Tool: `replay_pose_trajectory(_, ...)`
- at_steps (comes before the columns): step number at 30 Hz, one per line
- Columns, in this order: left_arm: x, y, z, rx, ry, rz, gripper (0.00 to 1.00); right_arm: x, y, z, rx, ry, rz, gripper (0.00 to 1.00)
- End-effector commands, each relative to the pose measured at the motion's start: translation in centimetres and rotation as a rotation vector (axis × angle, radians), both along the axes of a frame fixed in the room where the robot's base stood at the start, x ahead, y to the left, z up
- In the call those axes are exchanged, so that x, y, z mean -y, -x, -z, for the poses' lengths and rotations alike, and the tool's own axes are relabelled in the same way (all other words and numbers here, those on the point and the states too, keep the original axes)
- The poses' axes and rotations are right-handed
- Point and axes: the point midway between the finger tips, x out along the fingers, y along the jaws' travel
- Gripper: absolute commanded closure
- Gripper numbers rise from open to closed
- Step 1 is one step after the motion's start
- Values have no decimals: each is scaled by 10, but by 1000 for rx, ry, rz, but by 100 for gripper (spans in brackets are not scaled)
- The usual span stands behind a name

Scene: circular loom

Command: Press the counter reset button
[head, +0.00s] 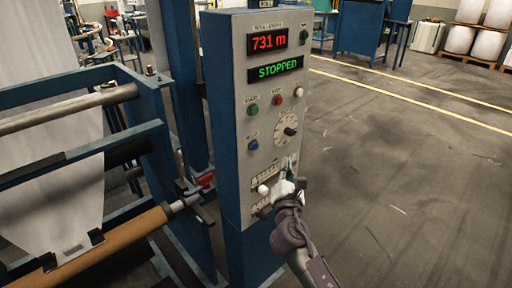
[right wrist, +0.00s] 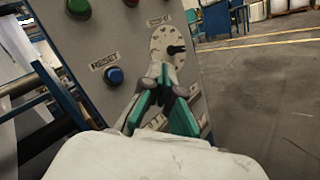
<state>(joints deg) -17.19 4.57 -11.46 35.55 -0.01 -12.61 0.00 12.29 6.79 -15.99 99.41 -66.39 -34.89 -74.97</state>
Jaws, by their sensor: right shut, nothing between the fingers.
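The counter reset button is a blue round button (head: 253,145) at the lower left of the grey control panel (head: 232,170). In the right wrist view the blue button (right wrist: 114,75) has a RESET label above it. My right gripper (head: 289,170) is in front of the lower part of the panel, below the dial and to the lower right of the blue button. In the right wrist view its green-padded fingers (right wrist: 162,76) meet at the tips, shut and empty, over the lower part of the dial. The fingertips are apart from the blue button. My left gripper is not in view.
The panel also has a green button (head: 253,110), a red button (head: 278,101), a white button (head: 298,92) and a dial (head: 288,130). Displays read 731 m (head: 268,42) and STOPPED (head: 275,69). A loom frame with an orange roller (head: 120,236) stands left. Open floor lies right.

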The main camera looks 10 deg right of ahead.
Motion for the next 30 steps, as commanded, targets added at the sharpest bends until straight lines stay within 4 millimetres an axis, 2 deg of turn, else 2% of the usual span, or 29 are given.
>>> replay_pose_trajectory(8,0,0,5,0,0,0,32,-4,-7,2,1,-4,-1,100)
replay_pose_trajectory(22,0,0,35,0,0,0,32,-34,-61,3,0,-3,-1,100)
replay_pose_trajectory(30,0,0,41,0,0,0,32,-42,-76,1,-1,-3,-1,100)
